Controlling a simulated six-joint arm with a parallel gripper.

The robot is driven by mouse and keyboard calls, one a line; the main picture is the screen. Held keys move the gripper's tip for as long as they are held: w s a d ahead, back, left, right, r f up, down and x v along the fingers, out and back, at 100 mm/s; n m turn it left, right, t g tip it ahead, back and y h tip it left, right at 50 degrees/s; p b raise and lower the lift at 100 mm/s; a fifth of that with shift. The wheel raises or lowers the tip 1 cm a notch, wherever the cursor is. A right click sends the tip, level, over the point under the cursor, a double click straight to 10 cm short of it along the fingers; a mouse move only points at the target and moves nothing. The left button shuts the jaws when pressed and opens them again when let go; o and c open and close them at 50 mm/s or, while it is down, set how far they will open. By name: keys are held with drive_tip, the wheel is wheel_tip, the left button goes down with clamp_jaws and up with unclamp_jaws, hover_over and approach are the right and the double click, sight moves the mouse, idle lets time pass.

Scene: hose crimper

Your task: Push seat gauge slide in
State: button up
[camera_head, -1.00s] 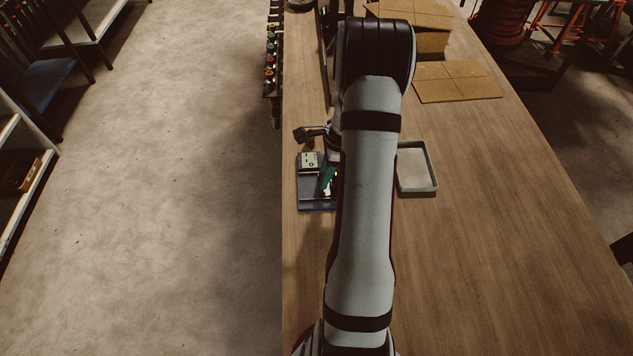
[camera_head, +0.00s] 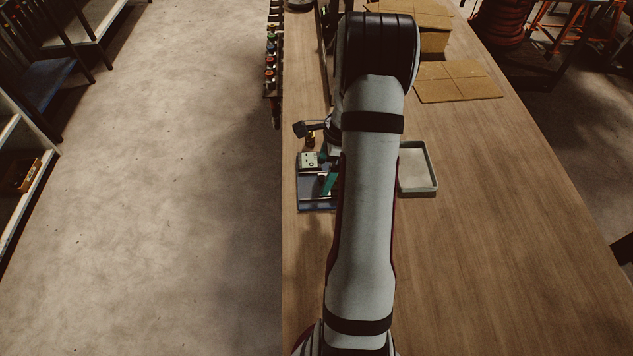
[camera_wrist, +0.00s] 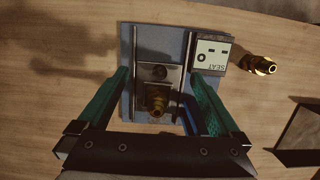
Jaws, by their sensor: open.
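The seat gauge is a blue-grey base plate (camera_wrist: 128,92) lying on the bench, with a metal slide block (camera_wrist: 158,73) between rails and a small display marked SEAT (camera_wrist: 210,52). A brass fitting (camera_wrist: 157,100) stands on the near side of the slide block. My gripper (camera_wrist: 158,84) is open, its two green fingers reaching over the plate on either side of the slide and fitting. Whether the fingers touch anything cannot be told. In the head view the gauge plate (camera_head: 314,205) and display (camera_head: 308,161) show left of my arm, which hides part of them.
A second brass fitting (camera_wrist: 259,64) lies beside the display; it also shows in the head view (camera_head: 311,140). A grey tray (camera_head: 418,167) is right of my arm. Cardboard (camera_head: 455,82) lies farther back. The bench right of the tray is clear.

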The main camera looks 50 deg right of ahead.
wheel_tip(320, 180, up, 7)
drive_tip(key=shift+r, duration=0.2)
idle(0.4)
